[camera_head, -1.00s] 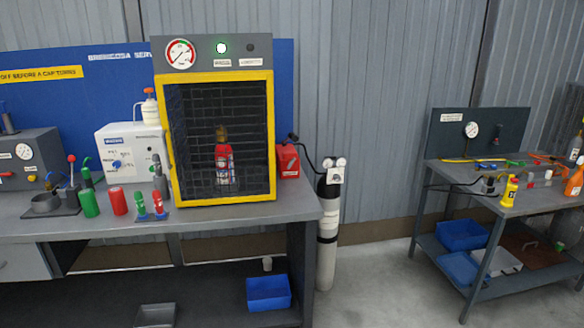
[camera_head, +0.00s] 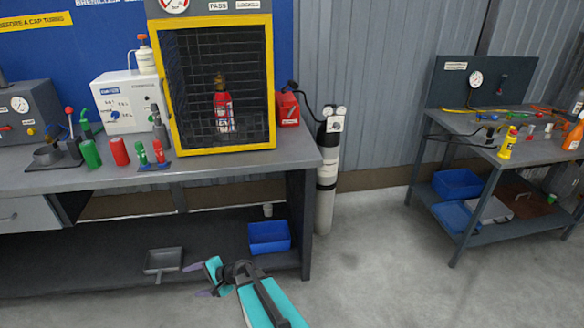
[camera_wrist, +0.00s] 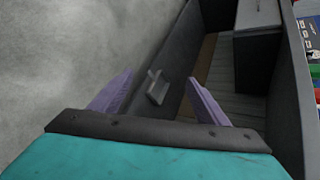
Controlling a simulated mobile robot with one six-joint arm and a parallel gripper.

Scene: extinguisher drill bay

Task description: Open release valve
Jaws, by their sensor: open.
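I cannot tell for sure which part is the release valve. The cage is closed, with a red extinguisher (camera_head: 223,108) upright inside. A white-grey gas cylinder (camera_head: 326,180) with gauges and a hose stands on the floor right of the bench. My gripper (camera_head: 200,279) is open and empty, low in front of the bench. In the wrist view its two purple fingers (camera_wrist: 158,98) are spread apart.
The bench (camera_head: 235,166) carries a white box (camera_head: 122,115), green (camera_head: 91,154) and red cylinders (camera_head: 119,152), and a red box (camera_head: 287,108). A grey pan (camera_head: 163,262) and blue bin (camera_head: 268,238) are on its lower shelf. Floor is clear between benches.

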